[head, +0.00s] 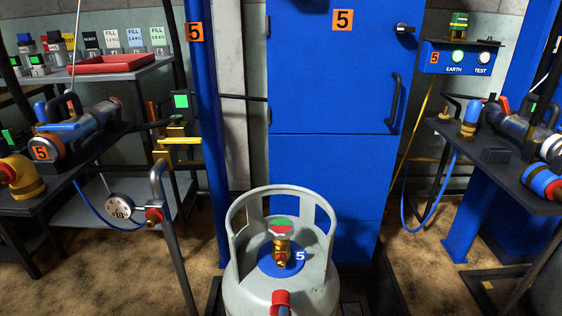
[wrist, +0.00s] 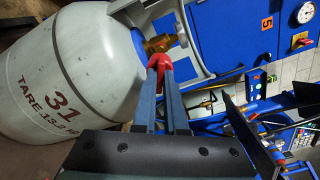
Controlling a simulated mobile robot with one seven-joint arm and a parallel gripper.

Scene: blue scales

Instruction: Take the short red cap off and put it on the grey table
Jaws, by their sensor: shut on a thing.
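The short red cap (head: 281,299) is between the fingertips of my gripper (head: 283,310), low in the middle of the head view. In the wrist view my gripper (wrist: 162,74) is shut on the red cap (wrist: 159,63). The brass valve (head: 281,252) stands on the grey gas cylinder (head: 245,300), inside its collar. The cap shows apart from the valve in the head view; in the wrist view it overlaps the valve's lower edge. A grey table (head: 152,64) stands at the back left.
A red tray (head: 110,64) and several small labelled blocks are on the grey table. Dark benches with pipe fittings stand left (head: 85,160) and right (head: 500,172). A blue cabinet (head: 330,100) rises behind the cylinder. A bent grey pipe (head: 165,200) stands left of it.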

